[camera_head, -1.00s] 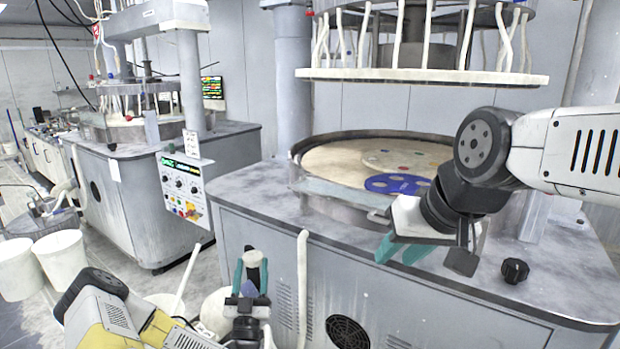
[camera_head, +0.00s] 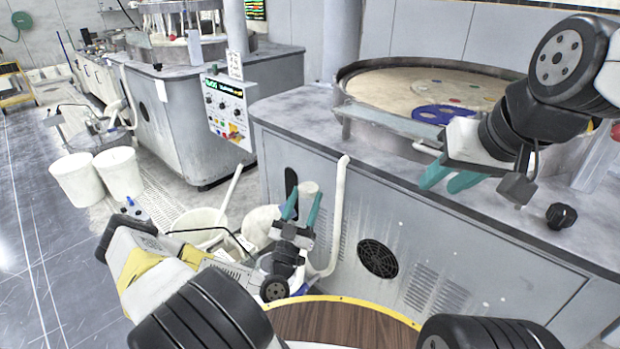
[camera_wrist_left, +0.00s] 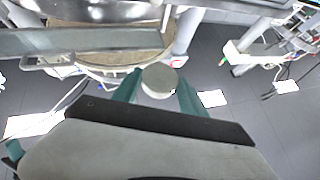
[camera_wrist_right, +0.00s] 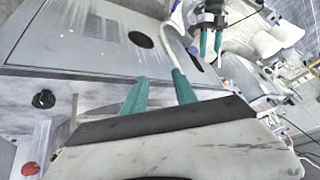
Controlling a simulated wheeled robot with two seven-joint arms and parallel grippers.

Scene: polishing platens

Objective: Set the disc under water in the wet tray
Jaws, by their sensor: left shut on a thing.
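A small round grey disc (camera_wrist_left: 158,80) sits between the fingertips of my left gripper (camera_wrist_left: 155,88) in the left wrist view. In the head view the pale disc (camera_head: 309,187) shows at the tips of the left gripper (camera_head: 301,203). That gripper is shut on it and holds it up in front of the grey machine cabinet. My right gripper (camera_head: 450,180) is open and empty, above the front of the grey worktop. Its two teal fingers stand apart in the right wrist view (camera_wrist_right: 160,90). I cannot pick out the wet tray for certain.
A round platen (camera_head: 420,85) with a blue perforated carrier (camera_head: 443,114) lies on the worktop (camera_head: 300,110). A black knob (camera_head: 561,216) stands at the right. White buckets (camera_head: 118,172) stand on the floor at left. Free floor (camera_head: 40,270) lies at the lower left.

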